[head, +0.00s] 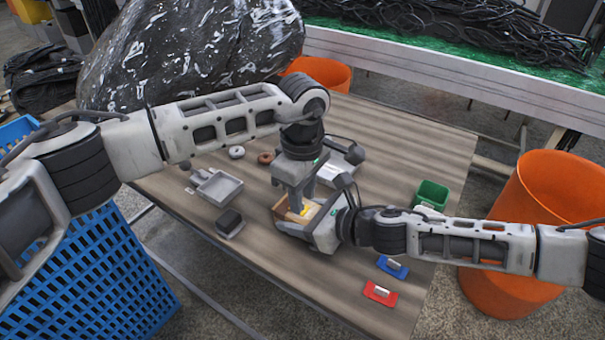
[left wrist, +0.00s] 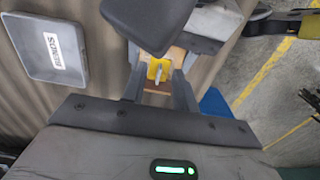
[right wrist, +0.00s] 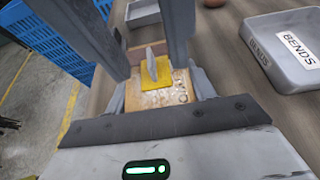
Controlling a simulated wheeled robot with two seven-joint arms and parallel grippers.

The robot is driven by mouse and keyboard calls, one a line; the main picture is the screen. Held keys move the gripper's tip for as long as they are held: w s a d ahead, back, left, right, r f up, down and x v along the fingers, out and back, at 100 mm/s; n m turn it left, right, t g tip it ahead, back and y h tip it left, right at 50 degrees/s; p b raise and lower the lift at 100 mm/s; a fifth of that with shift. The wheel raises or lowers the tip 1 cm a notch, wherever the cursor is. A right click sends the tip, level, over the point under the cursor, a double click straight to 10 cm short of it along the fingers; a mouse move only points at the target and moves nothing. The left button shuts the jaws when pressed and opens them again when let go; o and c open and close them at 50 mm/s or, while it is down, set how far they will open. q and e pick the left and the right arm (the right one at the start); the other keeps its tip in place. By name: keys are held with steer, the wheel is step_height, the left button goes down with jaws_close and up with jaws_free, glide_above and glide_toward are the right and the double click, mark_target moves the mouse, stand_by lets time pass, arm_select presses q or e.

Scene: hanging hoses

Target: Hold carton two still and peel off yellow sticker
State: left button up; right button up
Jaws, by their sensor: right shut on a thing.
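A small brown carton (head: 281,211) stands on the table under both my grippers. A yellow sticker with a pale upright tab lies on its top and shows best in the right wrist view (right wrist: 153,76) and the left wrist view (left wrist: 158,70). My right gripper (right wrist: 160,90) is shut on the carton, one finger on each side. My left gripper (head: 297,205) points down from above, its fingers open and apart on either side of the tab. Much of the carton is hidden in the head view. I cannot read its marking.
A dark-topped block (head: 230,223), two rings (head: 265,158), a green bin (head: 432,194), and blue (head: 392,267) and red pieces (head: 380,292) lie nearby.

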arm_select(q)
steer(key=shift+f, duration=0.55)
jaws_close()
stand_by(0.6)
